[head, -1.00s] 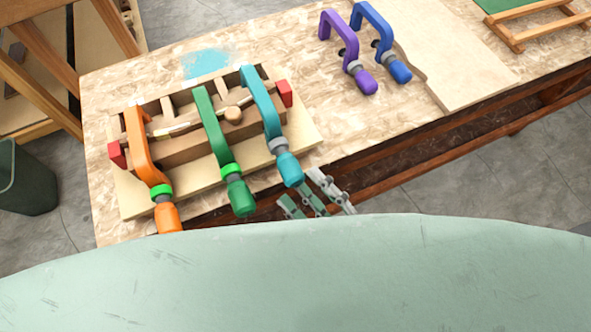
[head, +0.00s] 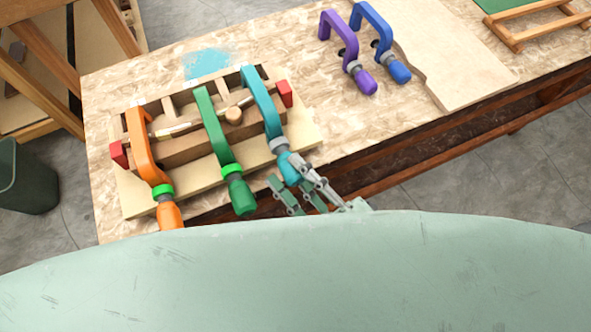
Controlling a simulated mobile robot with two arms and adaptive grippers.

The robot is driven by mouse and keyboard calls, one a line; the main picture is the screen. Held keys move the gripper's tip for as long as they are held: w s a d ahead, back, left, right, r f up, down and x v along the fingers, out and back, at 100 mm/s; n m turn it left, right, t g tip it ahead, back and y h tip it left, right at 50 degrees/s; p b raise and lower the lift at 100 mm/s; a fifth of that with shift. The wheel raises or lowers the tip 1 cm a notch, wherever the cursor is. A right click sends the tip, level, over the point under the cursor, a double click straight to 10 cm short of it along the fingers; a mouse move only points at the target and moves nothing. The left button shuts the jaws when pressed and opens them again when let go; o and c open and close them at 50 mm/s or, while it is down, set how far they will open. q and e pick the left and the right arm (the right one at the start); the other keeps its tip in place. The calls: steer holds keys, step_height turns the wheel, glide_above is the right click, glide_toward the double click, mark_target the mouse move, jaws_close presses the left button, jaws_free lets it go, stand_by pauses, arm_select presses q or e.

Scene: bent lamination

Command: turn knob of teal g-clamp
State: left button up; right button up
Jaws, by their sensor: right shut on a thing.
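The teal g-clamp (head: 262,105) sits at the right end of the wooden lamination form (head: 180,150), its knob (head: 290,170) pointing toward me over the table's front edge. My right gripper (head: 292,181) is at that knob, its fingers around it and shut on it. The fingers hide part of the knob. My left gripper is not in view.
A green g-clamp (head: 213,125) stands close to the left of the teal one, and an orange g-clamp (head: 140,150) further left. Purple (head: 340,35) and blue (head: 375,25) clamps lie at the back right. Bare tabletop (head: 350,125) is to the right.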

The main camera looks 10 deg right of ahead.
steer(key=shift+c, duration=0.9)
steer(key=shift+r, duration=0.1)
steer(key=shift+m, duration=0.4)
steer(key=shift+m+t+h+p, duration=0.1)
steer(key=shift+m+t+h, duration=0.45)
steer(key=shift+m, duration=0.8)
steer(key=shift+m+t+h+p, duration=0.25)
steer(key=shift+m+t, duration=0.45)
steer(key=shift+m, duration=0.7)
steer(key=shift+m+t+h, duration=0.5)
steer(key=shift+m+t, duration=0.15)
steer(key=shift+m, duration=0.7)
steer(key=o, duration=1.1)
steer(key=shift+f, duration=0.2)
